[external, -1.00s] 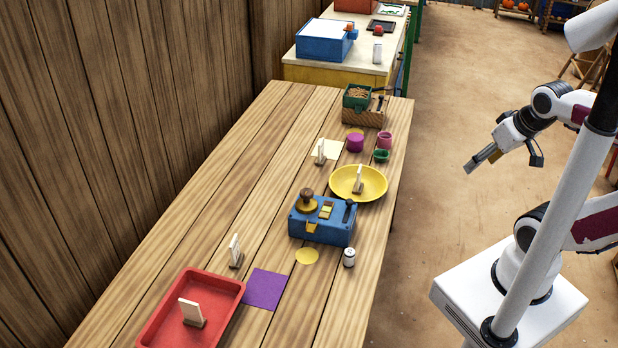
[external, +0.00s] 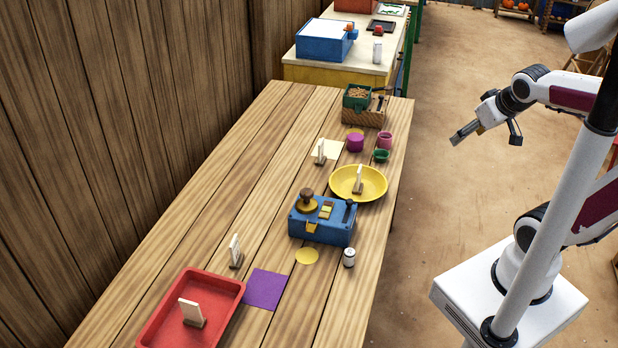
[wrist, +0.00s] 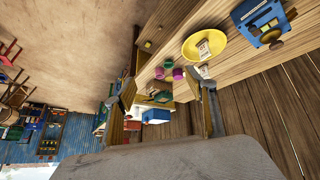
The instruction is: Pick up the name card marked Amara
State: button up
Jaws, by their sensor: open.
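Several pale name cards stand in wooden bases on the plank table (external: 190,230). One card (external: 191,311) is in the red tray (external: 152,322), and one (external: 235,249) stands left of the purple mat (external: 265,289). One card (external: 358,179) is in the yellow dish (external: 376,188), and one (external: 320,150) is at the pale yellow mat (external: 333,146). The dish card (wrist: 204,49) and another card (wrist: 203,71) show in the wrist view. I cannot read any names, so I cannot tell which says Amara. My gripper (external: 462,133) is open and empty, right of the table, away from the cards.
A blue balance box (external: 322,225) stands mid-table, with a small white jar (external: 349,257) and a yellow disc (external: 307,256) in front. Purple, pink and green pots cluster beyond the dish. A wooden wall (external: 130,110) bounds the left side. Open floor lies right of the table.

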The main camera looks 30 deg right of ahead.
jog(key=w+f+n+t+y, duration=0.1)
jog(key=w+n+t, duration=0.3)
jog(key=w, duration=2.8)
jog(key=w+a+f+t+y, duration=0.1)
jog(key=w+a+f+y, duration=0.1)
jog(key=w+a+f, duration=0.3)
jog(key=n+g+y, duration=0.2)
jog(key=n+y, duration=0.3)
jog(key=y, duration=0.2)
send_near(322, 142)
jog(key=x, duration=0.2)
jog(key=shift+w+f, duration=0.3)
jog(key=shift+w, duration=0.05)
jog(key=shift+x, duration=1.3)
jog(key=shift+a, duration=0.1)
